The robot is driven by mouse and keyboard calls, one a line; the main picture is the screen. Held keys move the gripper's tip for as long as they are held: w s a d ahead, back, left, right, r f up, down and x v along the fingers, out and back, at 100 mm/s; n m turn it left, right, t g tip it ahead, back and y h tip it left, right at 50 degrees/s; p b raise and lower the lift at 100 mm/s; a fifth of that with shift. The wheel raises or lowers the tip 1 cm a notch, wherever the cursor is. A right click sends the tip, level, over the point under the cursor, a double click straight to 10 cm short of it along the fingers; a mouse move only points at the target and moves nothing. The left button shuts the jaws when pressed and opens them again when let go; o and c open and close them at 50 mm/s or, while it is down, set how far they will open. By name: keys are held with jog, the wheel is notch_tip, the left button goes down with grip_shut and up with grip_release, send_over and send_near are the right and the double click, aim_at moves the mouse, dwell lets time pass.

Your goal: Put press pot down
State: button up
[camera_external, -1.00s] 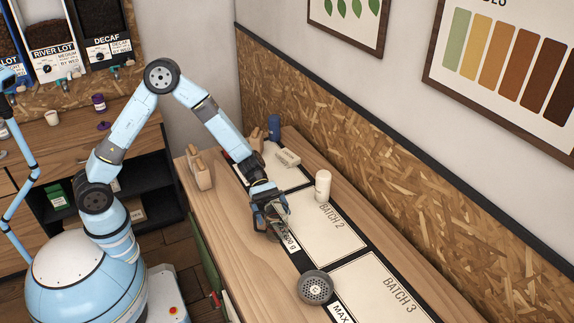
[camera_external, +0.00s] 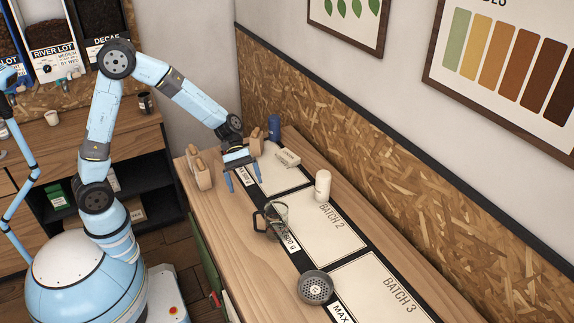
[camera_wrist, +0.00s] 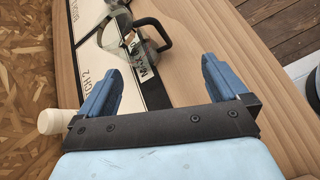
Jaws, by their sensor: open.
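The press pot (camera_external: 275,219) is a clear glass vessel with a dark handle. It stands on the counter at the left edge of the BATCH 2 panel, partly over the black strip with the white label. In the wrist view the press pot (camera_wrist: 143,30) shows beyond the fingers, with its black handle to the right. My gripper (camera_external: 244,182) is open and empty, above the counter behind the pot and apart from it. In the wrist view its two blue fingers (camera_wrist: 157,85) are spread wide with nothing between them.
A white bottle (camera_external: 323,185) stands at the back edge of the BATCH 2 panel. A round perforated grey piece (camera_external: 315,287) lies nearer the front. Wooden blocks (camera_external: 200,170), a blue item (camera_external: 274,127) and a pale box (camera_external: 287,157) are at the far end. The BATCH 3 panel (camera_external: 375,285) is bare.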

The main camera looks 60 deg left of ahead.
jog(key=s+a+r+m+t+y, duration=0.3)
jog(key=s+a+r+m+y, duration=0.2)
jog(key=s+a, duration=0.6)
jog(key=s+a+r+m+t+y, duration=0.3)
jog(key=s+a+r+m+y, duration=0.2)
jog(key=s, duration=1.2)
jog(key=a+r+m, duration=0.3)
jog(key=a+r, duration=0.2)
jog(key=a, duration=0.2)
jog(key=shift+s+r+t+y, duration=0.2)
jog(key=shift+t+y, duration=0.1)
jog(key=shift+y, duration=0.1)
